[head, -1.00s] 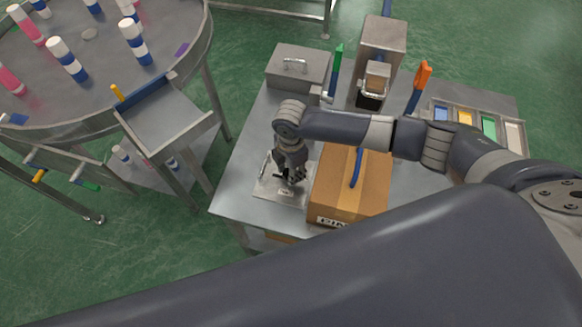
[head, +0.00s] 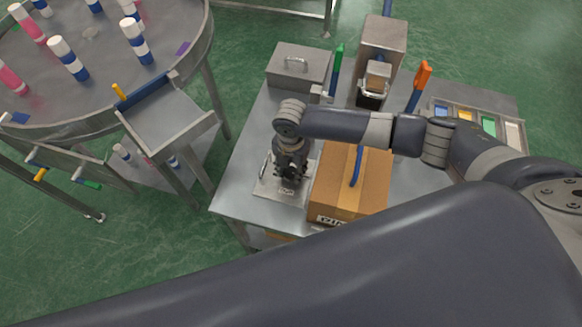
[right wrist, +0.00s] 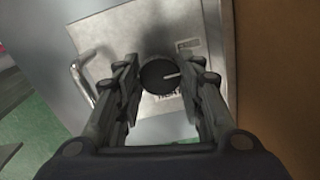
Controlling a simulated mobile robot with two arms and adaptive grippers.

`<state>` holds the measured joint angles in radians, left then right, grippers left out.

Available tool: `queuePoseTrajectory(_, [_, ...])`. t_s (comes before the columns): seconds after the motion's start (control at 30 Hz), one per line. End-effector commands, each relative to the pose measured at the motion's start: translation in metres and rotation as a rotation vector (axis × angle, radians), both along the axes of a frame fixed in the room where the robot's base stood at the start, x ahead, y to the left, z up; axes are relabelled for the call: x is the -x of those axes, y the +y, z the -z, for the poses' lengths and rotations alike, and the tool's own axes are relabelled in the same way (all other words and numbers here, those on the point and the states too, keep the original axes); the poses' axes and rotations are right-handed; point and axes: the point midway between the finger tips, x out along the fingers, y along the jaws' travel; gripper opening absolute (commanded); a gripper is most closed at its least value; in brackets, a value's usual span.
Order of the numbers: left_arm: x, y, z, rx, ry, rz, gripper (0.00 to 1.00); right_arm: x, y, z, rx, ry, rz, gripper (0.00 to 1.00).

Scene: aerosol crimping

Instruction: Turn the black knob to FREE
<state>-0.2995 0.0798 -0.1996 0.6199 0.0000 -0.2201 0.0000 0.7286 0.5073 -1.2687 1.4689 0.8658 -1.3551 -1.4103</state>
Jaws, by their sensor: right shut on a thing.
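The black knob (right wrist: 158,77) sits on a light metal panel (right wrist: 205,25) in the right wrist view. Its white pointer line points to the right of that picture, between a small label (right wrist: 187,45) above and another label (right wrist: 168,95) below; I cannot read either surely. My right gripper (right wrist: 162,78) is shut on the knob, one finger on each side. In the head view, my right gripper (head: 289,180) comes down over the panel (head: 268,187) at the table's front left, hiding the knob. My left gripper is not in view.
A cardboard box (head: 335,190) stands close to the right of the gripper. A lidded metal box (head: 298,70) and a metal press-like unit (head: 382,37) stand behind. A round table (head: 100,75) with bottles is at left.

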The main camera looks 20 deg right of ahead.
Motion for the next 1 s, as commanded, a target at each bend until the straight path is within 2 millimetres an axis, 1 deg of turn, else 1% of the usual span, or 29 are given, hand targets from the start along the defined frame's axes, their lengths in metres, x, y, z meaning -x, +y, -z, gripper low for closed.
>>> queuePoseTrajectory(0.3, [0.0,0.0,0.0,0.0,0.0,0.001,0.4,0.0,0.0,-0.001,-0.001,-0.001,-0.005,0.12])
queuePoseTrajectory(0.33, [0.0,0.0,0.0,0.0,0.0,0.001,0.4,0.0,0.0,-0.001,-0.001,-0.001,-0.005,0.38])
queuePoseTrajectory(0.37, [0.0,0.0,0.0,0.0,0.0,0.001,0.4,0.0,0.0,-0.001,0.0,-0.001,-0.005,0.44])
queuePoseTrajectory(0.4, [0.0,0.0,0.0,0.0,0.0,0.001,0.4,0.0,0.0,-0.001,0.0,-0.001,-0.004,0.54])
queuePoseTrajectory(0.43, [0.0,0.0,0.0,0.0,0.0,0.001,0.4,0.0,0.0,-0.001,0.001,-0.001,-0.004,0.56])
queuePoseTrajectory(0.67, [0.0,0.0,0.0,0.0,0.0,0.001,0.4,0.0,0.0,0.0,0.001,-0.001,-0.003,0.56])
queuePoseTrajectory(0.77, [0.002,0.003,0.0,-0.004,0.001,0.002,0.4,0.0,0.0,-0.001,0.001,-0.001,-0.003,0.56])
queuePoseTrajectory(0.87, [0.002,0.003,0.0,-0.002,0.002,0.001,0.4,-0.001,0.0,-0.008,-0.001,-0.002,-0.002,0.56])
queuePoseTrajectory(0.97, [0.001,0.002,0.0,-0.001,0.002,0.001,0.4,-0.001,0.0,-0.022,-0.001,-0.004,-0.004,0.56])
queuePoseTrajectory(1.0, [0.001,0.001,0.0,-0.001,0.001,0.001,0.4,-0.001,0.0,-0.03,0.0,-0.004,-0.004,0.56])
